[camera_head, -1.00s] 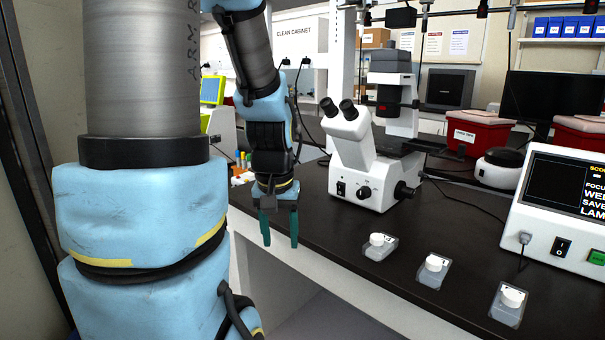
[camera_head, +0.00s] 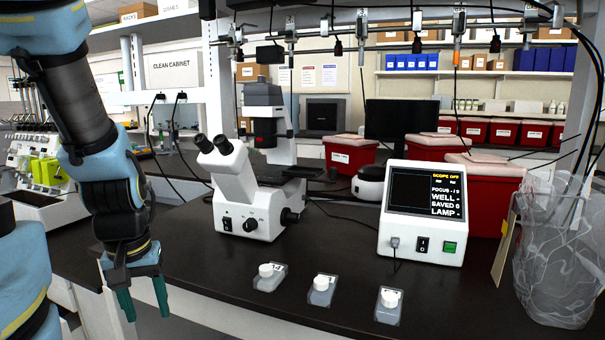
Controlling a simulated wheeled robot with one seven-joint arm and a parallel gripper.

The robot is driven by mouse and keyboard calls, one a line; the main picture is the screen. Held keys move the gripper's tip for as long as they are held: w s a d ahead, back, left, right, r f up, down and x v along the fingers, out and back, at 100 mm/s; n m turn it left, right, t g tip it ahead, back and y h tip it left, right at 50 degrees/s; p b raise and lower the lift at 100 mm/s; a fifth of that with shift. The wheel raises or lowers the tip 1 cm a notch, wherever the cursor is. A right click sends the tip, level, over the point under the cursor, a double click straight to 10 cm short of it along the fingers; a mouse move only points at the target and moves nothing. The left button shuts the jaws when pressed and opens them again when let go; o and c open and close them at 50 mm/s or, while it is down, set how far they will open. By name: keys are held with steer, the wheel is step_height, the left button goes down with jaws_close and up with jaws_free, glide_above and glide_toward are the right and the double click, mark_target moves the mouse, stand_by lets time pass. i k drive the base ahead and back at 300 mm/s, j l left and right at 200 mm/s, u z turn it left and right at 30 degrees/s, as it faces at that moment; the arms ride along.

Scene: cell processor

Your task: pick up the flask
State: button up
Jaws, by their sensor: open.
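Three clear flat flasks with white caps lie in a row on the black bench: a left flask (camera_head: 269,279), a middle flask (camera_head: 322,291) and a right flask (camera_head: 389,306). I cannot tell which one the task means. My gripper (camera_head: 143,302) hangs at the left with its two green fingers pointing down. It is open and empty, apart from the flasks and to the left of them, in front of the bench edge.
A white microscope (camera_head: 240,190) stands behind the left flask. A white control box with a screen (camera_head: 424,211) stands behind the right flask. A clear bag-lined bin (camera_head: 555,265) is at the right. Red bins (camera_head: 478,200) stand farther back. The bench around the flasks is clear.

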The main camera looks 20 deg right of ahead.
mark_target(270, 275)
steer(key=i+j+z, duration=0.1)
steer(key=i+j, duration=0.6)
steer(key=i, duration=0.15)
